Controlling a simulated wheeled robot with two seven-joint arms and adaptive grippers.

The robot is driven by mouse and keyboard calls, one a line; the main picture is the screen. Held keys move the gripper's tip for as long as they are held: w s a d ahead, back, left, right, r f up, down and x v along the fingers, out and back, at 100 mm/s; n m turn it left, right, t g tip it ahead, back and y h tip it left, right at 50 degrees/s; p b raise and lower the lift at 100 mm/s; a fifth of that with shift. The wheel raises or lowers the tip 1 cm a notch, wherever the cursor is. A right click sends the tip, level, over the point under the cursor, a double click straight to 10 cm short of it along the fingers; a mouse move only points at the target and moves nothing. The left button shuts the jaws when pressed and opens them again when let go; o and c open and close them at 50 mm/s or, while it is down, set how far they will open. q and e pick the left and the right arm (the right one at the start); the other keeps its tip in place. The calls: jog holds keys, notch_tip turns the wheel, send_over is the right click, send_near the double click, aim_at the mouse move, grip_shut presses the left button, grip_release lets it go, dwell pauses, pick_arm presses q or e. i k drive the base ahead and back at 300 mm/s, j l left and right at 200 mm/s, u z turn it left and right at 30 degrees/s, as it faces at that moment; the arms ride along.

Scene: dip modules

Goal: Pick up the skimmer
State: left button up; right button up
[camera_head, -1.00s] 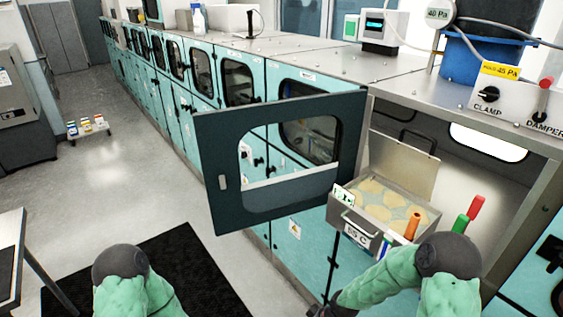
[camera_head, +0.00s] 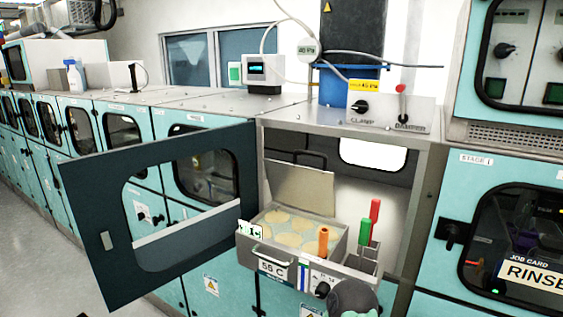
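Three coloured tool handles stand upright inside the open cabinet. An orange handle (camera_head: 323,241) is at the front right of the tank (camera_head: 290,254). A green handle (camera_head: 365,232) and a red handle (camera_head: 375,209) stand in a narrow metal holder (camera_head: 363,259) to the right of the tank. The working ends of the tools are hidden, so I cannot tell which is the skimmer. Neither gripper is in view. Only a dark rounded joint of my own arm, with a bit of green sleeve, shows at the bottom edge below the holder.
The tank holds several pale round pieces in liquid, with a raised metal lid (camera_head: 300,187) behind. A dark-framed cabinet door (camera_head: 90,228) stands swung open to the left. The cabinet's right wall (camera_head: 424,210) bounds the opening. A closed rinse cabinet (camera_head: 520,240) stands right of it.

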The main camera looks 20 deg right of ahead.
aim_at(365, 224)
jog(key=l+z, duration=0.1)
jog(key=z, duration=0.3)
jog(key=l+z, duration=0.15)
jog(key=z, duration=0.3)
jog(key=i+z, duration=0.1)
jog(key=z, duration=0.3)
